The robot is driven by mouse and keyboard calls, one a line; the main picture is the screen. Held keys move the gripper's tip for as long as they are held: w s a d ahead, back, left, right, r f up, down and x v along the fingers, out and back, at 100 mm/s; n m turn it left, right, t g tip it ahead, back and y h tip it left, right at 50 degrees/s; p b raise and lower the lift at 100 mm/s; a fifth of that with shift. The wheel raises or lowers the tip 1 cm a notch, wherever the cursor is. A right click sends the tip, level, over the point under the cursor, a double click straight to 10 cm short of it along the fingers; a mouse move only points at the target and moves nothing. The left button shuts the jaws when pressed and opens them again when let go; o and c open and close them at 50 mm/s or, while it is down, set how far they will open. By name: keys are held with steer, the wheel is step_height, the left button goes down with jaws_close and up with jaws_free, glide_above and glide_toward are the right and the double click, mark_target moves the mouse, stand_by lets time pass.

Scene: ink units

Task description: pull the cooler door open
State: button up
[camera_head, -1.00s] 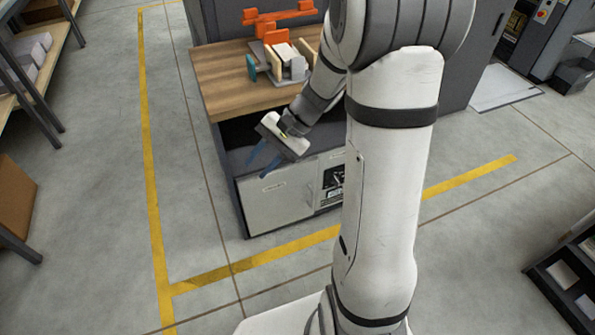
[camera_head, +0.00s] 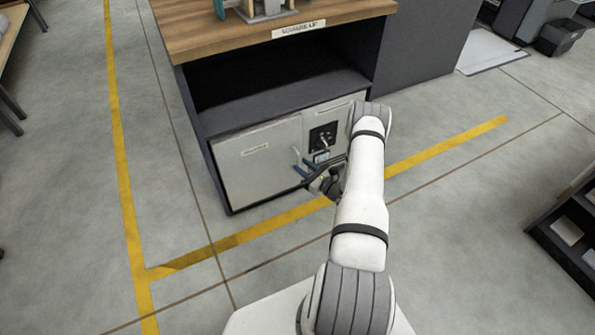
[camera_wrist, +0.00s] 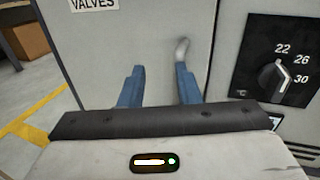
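The grey cabinet front has a left door (camera_head: 250,165), labelled VALVES in the wrist view (camera_wrist: 130,50). A small grey handle (camera_wrist: 182,48) stands near that door's right edge. It also shows in the head view (camera_head: 296,151). To the right is a panel with a black temperature dial (camera_wrist: 276,75) marked 22, 26 and 30; it shows in the head view too (camera_head: 322,137). No label reading cooler is legible. My gripper (camera_wrist: 158,68) has its blue fingers apart and empty, facing the left door. The handle appears just beyond the right fingertip; contact cannot be told. My gripper (camera_head: 302,165) is low before the cabinet.
A wooden worktop (camera_head: 240,28) with a fixture on it tops the cabinet, above a dark open shelf (camera_head: 260,85). A dark rack (camera_head: 575,225) stands at the right. The floor (camera_head: 470,230) between is clear, with yellow lines (camera_head: 440,150).

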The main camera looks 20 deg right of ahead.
mark_target(298, 164)
step_height(298, 164, down, 5)
steer(key=s+d+m+h, duration=0.1)
steer(key=d+m+h, duration=0.1)
steer(key=shift+t, duration=0.4)
steer(key=shift+b+x, duration=1.2)
steer(key=shift+x, duration=2.35)
steer(key=shift+r, duration=0.1)
steer(key=shift+c, duration=0.5)
jaws_close()
